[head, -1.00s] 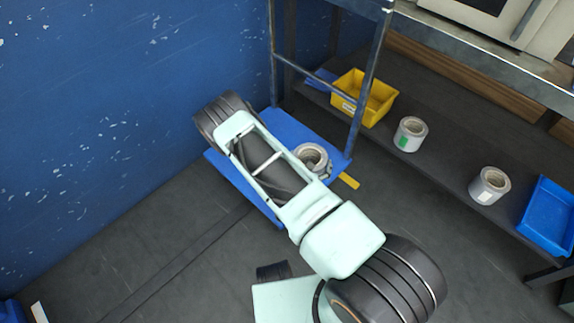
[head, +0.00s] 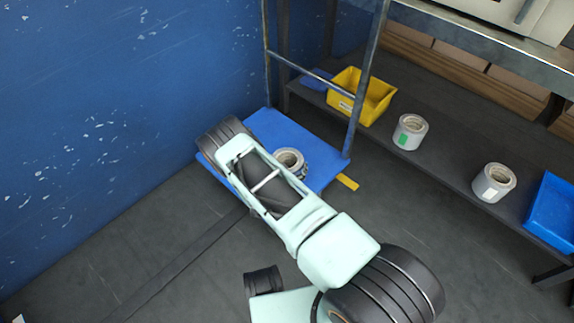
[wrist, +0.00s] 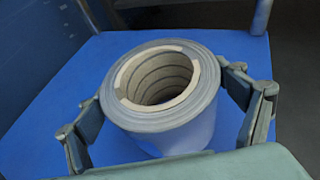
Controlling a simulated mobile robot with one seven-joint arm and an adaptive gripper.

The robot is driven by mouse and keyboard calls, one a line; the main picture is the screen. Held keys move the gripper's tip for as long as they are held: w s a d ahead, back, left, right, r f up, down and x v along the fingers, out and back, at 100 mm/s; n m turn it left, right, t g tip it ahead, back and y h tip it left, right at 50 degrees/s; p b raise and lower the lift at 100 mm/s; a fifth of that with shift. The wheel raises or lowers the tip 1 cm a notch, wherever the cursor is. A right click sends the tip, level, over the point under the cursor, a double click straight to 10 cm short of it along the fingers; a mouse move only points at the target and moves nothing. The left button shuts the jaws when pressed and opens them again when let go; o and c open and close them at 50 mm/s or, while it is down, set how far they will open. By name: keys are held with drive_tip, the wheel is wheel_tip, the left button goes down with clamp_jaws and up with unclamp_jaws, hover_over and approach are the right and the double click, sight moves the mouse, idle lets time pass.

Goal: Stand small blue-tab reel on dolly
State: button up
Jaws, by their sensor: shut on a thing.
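My gripper (wrist: 165,112) is shut on a pale grey-white reel (wrist: 163,105), with one finger on each side of it. The reel is upright with its open core facing up. It is over the blue dolly (head: 275,120), within its edges; I cannot tell if its base touches the deck. In the head view the reel (head: 290,160) shows beside my arm, which hides much of the dolly and my fingers. No blue tab shows on the visible side of the reel.
A reel with a green tab (head: 410,132) and another reel with a pale label (head: 493,182) stand on the dark low shelf. A yellow bin (head: 362,97) and a blue bin (head: 553,218) are there too. A metal post (head: 366,80) rises close to the dolly's right corner.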

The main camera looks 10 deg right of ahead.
drive_tip(key=shift+w+r, duration=0.15)
drive_tip(key=shift+r, duration=0.05)
drive_tip(key=shift+f, duration=0.15)
drive_tip(key=o, duration=1.7)
drive_tip(key=shift+f, duration=0.1)
drive_tip(key=shift+c, duration=0.2)
drive_tip(key=p+v, duration=0.4)
drive_tip(key=v, duration=0.8)
drive_tip(key=shift+p, duration=0.4)
drive_tip(key=shift+a, duration=0.1)
